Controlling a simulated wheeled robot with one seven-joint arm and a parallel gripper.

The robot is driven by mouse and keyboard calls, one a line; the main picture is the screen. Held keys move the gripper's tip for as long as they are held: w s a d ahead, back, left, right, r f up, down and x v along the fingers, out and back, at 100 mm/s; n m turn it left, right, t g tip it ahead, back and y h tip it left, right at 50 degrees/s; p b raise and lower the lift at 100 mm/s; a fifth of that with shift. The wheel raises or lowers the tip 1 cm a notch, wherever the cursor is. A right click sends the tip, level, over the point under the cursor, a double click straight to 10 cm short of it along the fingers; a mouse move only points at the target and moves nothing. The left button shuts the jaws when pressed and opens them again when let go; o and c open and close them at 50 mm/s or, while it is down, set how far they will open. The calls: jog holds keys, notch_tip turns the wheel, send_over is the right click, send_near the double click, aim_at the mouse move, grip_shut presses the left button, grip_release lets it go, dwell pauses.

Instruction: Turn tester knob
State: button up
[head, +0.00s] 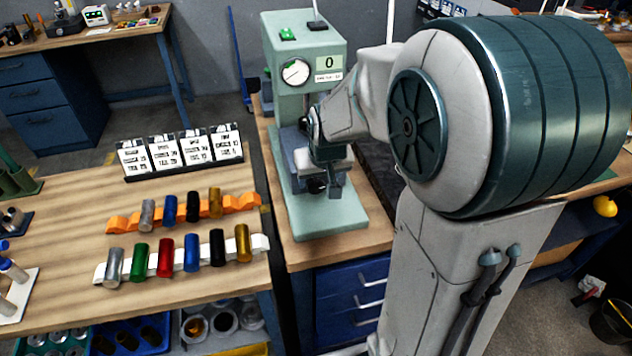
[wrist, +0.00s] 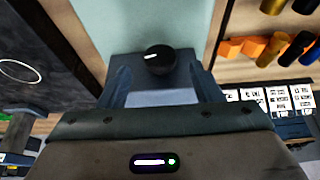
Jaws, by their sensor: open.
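The tester (head: 335,215) is a pale green machine with a round dial and a display reading 0. Its black knob (wrist: 159,60), with a white pointer line, shows in the wrist view on a blue-grey block (wrist: 186,62). In the head view a dark round part that may be the knob (head: 316,186) shows by my gripper. My gripper (head: 328,178) is low at the front of the tester. In the wrist view my gripper (wrist: 161,78) is open, one finger to each side of the knob, with gaps visible. Whether the fingertips reach the knob's depth cannot be told.
On the left bench, orange (head: 124,222) and white (head: 259,243) racks hold several coloured cylinders. Several printed cards (head: 180,152) stand behind them. Blue drawers (head: 352,290) are below the tester. My arm hides the area right of the tester.

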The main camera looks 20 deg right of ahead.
aim_at(317, 185)
jog(key=shift+x, duration=2.4)
jog(key=shift+c, duration=0.3)
jog(key=c, duration=0.9)
jog(key=shift+o, duration=0.2)
